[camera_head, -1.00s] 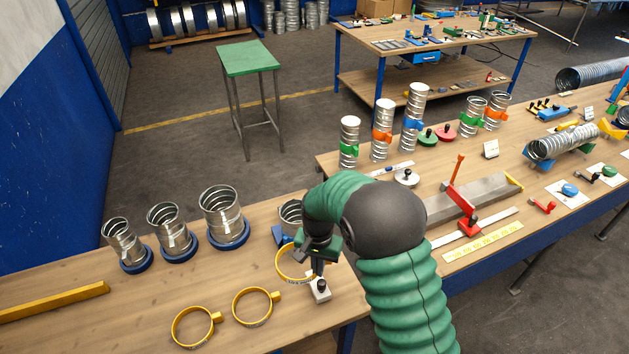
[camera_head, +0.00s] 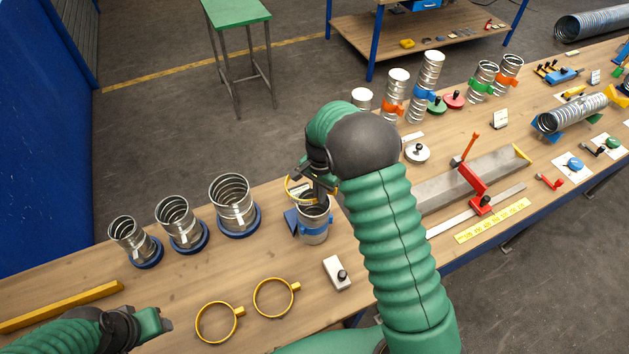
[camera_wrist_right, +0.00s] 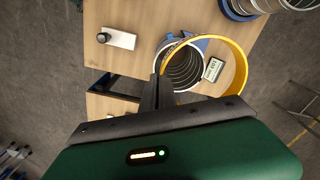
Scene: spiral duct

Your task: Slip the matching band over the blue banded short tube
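The blue banded short tube (camera_head: 313,222) stands upright on the near bench, a ribbed metal cylinder with a blue band around it. My right gripper (camera_head: 318,186) is shut on a yellow band (camera_head: 293,190) just above the tube's open top. In the right wrist view the held yellow band (camera_wrist_right: 243,62) overlaps the tube's mouth (camera_wrist_right: 183,70) only partly and extends to its right. The fingers hide part of the rim, so contact is unclear. Two other yellow bands (camera_head: 218,322) (camera_head: 274,298) lie on the bench. My left gripper (camera_head: 155,323) is at the lower left, its fingers unclear.
Three metal tubes in blue bases (camera_head: 238,210) stand left of the banded tube. A white block with a black knob (camera_head: 338,273) lies in front of it. A yellow bar (camera_head: 60,307) lies at the left. A grey channel with a red clamp (camera_head: 473,187) is at the right.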

